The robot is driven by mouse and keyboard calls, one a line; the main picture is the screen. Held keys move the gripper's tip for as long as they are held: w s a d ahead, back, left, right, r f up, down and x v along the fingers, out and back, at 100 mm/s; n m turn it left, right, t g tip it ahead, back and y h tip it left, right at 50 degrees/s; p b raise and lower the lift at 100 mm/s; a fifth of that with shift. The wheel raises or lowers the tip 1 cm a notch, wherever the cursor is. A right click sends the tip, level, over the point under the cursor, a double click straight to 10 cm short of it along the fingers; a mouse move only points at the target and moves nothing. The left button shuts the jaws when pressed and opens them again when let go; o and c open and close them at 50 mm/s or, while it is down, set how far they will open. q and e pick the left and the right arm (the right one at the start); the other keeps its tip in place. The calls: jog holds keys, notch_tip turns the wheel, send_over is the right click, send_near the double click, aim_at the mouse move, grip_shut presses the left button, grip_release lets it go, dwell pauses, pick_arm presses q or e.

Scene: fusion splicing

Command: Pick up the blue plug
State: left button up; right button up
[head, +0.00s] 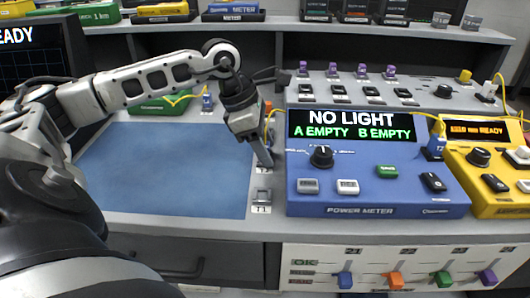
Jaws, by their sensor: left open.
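A small blue plug (207,101) with a yellow cable stands at the back edge of the blue mat (165,165), left of my gripper. My left gripper (264,158) points down just left of the power meter, above a small holder marked T1 (262,197). Its jaws are open; the gap between them is mostly hidden, and I see nothing held. A yellow cable shows just behind the gripper. My right gripper is out of view.
The blue power meter (380,200) reads "NO LIGHT, A EMPTY, B EMPTY". A yellow unit (500,205) stands right of it. A grey panel (330,92) with several purple-topped pieces is behind. A dark monitor (35,55) is at left. The blue mat is clear.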

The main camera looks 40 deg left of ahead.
pick_arm(q)
jog(key=c, duration=1.1)
jog(key=shift+o, duration=0.2)
jog(key=shift+r, duration=0.3)
notch_tip(320, 180, up, 2)
jog(key=shift+r, duration=0.1)
jog(key=s+a+r+p, duration=0.1)
jog(key=s+a+r, duration=0.1)
jog(key=a+r, duration=0.8)
jog(key=a, duration=0.3)
jog(key=shift+s+a+p, duration=0.25)
jog(key=shift+a+p, duration=0.05)
jog(key=shift+a, duration=0.1)
